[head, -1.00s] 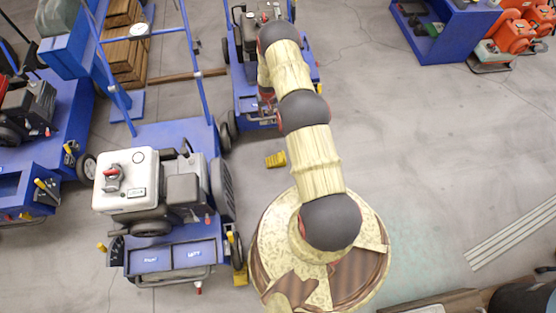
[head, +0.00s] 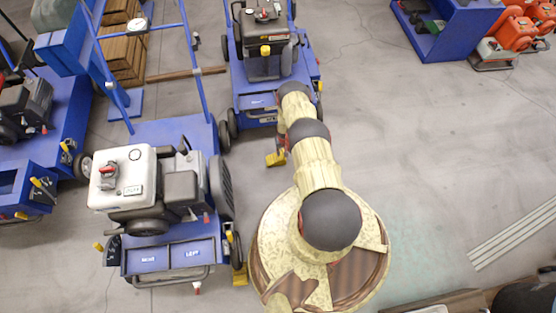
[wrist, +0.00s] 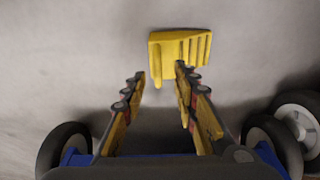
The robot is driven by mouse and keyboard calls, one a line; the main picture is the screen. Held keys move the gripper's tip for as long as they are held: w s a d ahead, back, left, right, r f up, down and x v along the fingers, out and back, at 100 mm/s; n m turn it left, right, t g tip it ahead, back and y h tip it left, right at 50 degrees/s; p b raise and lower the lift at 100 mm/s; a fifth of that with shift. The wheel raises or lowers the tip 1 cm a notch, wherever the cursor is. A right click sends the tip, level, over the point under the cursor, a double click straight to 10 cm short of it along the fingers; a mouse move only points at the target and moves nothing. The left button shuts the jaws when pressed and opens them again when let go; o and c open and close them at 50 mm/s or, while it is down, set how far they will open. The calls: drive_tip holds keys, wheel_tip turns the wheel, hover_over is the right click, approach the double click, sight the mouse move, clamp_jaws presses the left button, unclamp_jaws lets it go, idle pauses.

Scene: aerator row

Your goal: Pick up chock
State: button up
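The yellow ribbed chock (head: 275,159) lies on the concrete floor in the head view, in front of the far blue aerator and just left of my arm. In the wrist view the chock (wrist: 180,47) lies at the upper middle, ribs toward the right. My gripper (wrist: 161,75) is open and empty, with its two fingers pointing toward the chock. The right fingertip comes close to the chock's lower edge in the picture; I cannot tell whether they touch. The left fingertip is left of and below it. In the head view the gripper is hidden or indistinct.
The far blue aerator (head: 270,75) stands just behind the chock. Black wheels (wrist: 62,150) flank my gripper in the wrist view. A nearer aerator (head: 165,200) with a white engine stands left, another yellow chock (head: 240,274) by it.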

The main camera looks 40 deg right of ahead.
sight(276, 157)
drive_tip(key=f, duration=0.1)
drive_tip(key=f+b, duration=0.2)
drive_tip(key=f, duration=0.1)
drive_tip(key=shift+w+d+f, duration=0.1)
drive_tip(key=shift+d, duration=0.2)
drive_tip(key=shift+c, duration=0.5)
clamp_jaws()
idle(0.5)
